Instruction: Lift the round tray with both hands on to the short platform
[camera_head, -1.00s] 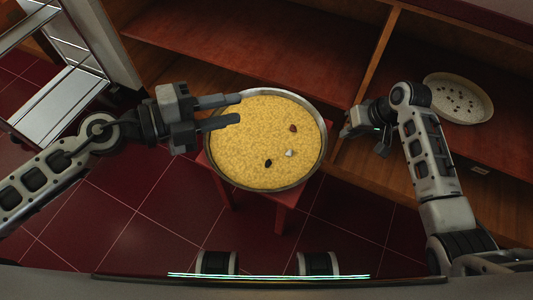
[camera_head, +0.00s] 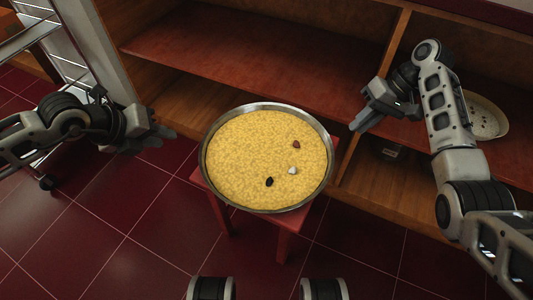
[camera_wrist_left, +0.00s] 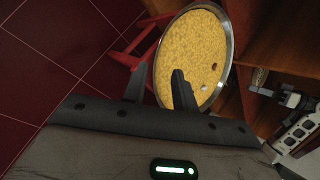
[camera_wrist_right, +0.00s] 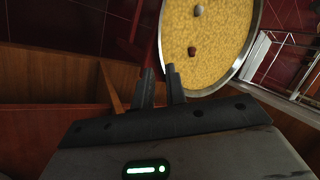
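The round tray (camera_head: 268,106) has a silver rim and a yellow grainy filling with a red-brown, a white and a black bit on it. It rests on a low red stool (camera_head: 283,248). My left gripper (camera_head: 168,135) is left of the tray, apart from it, with its fingers open and empty. The tray's rim (camera_wrist_left: 231,45) lies beyond the fingers in the left wrist view. My right gripper (camera_head: 358,124) is right of the tray, apart from it, its fingers a small gap apart and empty. The rim (camera_wrist_right: 243,62) also shows in the right wrist view.
A wooden cabinet with red-brown shelves (camera_head: 250,55) stands behind the tray. A pale round pan (camera_head: 485,115) with dark bits sits at the right, partly behind my right arm. A metal rack (camera_head: 60,50) stands at the left. Tiled floor (camera_head: 130,215) is open in front.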

